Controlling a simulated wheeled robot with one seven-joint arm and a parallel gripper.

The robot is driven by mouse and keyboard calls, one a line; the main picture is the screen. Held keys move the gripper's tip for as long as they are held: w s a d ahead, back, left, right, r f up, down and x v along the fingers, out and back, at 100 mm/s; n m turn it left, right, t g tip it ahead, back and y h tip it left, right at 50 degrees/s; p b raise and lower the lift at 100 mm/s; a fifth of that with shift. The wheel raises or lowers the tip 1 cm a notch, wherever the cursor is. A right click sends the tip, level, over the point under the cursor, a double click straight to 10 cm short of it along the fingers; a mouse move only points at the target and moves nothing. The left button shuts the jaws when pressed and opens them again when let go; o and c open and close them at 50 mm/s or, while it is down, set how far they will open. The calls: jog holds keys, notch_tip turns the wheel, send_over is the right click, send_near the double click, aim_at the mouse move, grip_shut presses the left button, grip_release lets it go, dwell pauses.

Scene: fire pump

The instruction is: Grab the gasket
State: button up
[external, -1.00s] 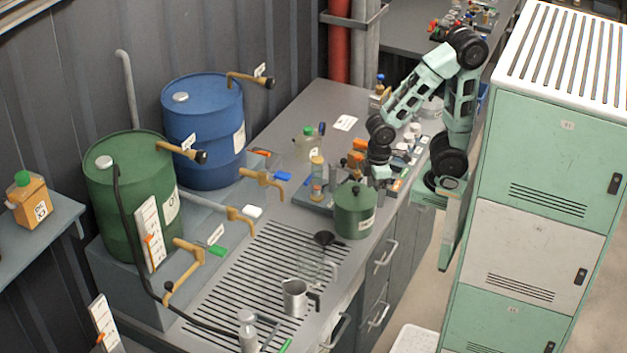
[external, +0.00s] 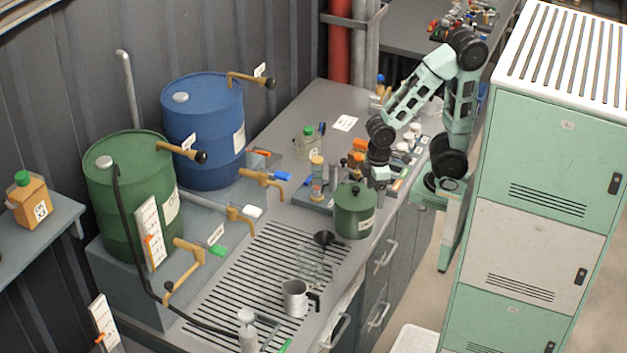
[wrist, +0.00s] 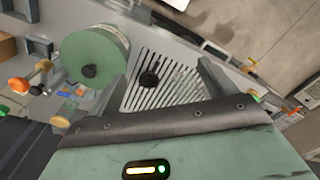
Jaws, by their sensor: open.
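I cannot make out a gasket in either view; it may be hidden or too small to tell. My gripper (external: 380,175) hangs over the right part of the grey workbench (external: 285,118), just behind the green lidded pot (external: 355,213). In the wrist view my gripper (wrist: 163,88) has its two grey fingers spread apart, with nothing visible held between them. The green pot shows in the wrist view (wrist: 88,58), to the left of the fingers. The slotted drain area and a black funnel (wrist: 149,79) lie beyond the fingers.
A metal jug (external: 295,298) and the black funnel (external: 324,238) stand on the slotted drain. Small bottles and caps crowd the bench around my gripper. Blue (external: 203,130) and green (external: 132,197) drums stand left. A green-and-white locker (external: 540,190) stands right.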

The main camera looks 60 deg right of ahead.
jog(key=shift+c, duration=0.6)
